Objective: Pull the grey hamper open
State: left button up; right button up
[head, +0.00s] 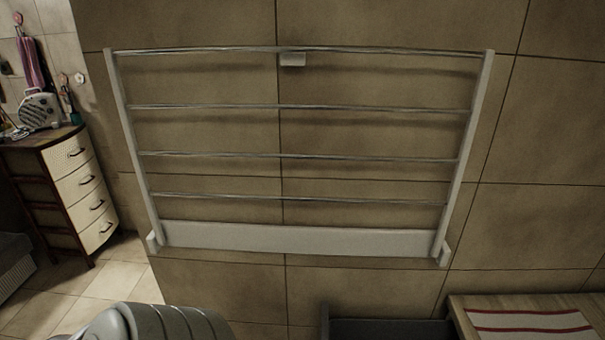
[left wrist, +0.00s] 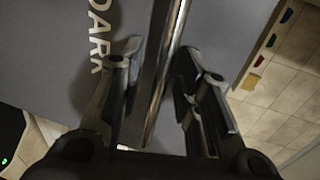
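In the left wrist view a grey hamper front (left wrist: 60,50) fills much of the picture, with the pale letters "DARK" on it. A shiny metal bar handle (left wrist: 172,45) runs down its front, tilted in the picture. My left gripper (left wrist: 158,65) is open, with one finger on each side of the bar. Gaps show between the fingers and the bar. In the head view a dark grey box edge (head: 385,328) shows at the bottom; I cannot tell if it is the hamper. My right gripper is not in view.
A white rack (head: 290,238) with metal bars hangs on the tiled wall. A chest of drawers (head: 80,185) stands at the left. A wooden top (head: 455,312) with a red-striped cloth (head: 530,324) is at bottom right. Tiled floor (left wrist: 285,100) shows beside the hamper.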

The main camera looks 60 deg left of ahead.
pick_arm(q)
jog(key=v, duration=1.2)
jog(key=shift+f, duration=0.1)
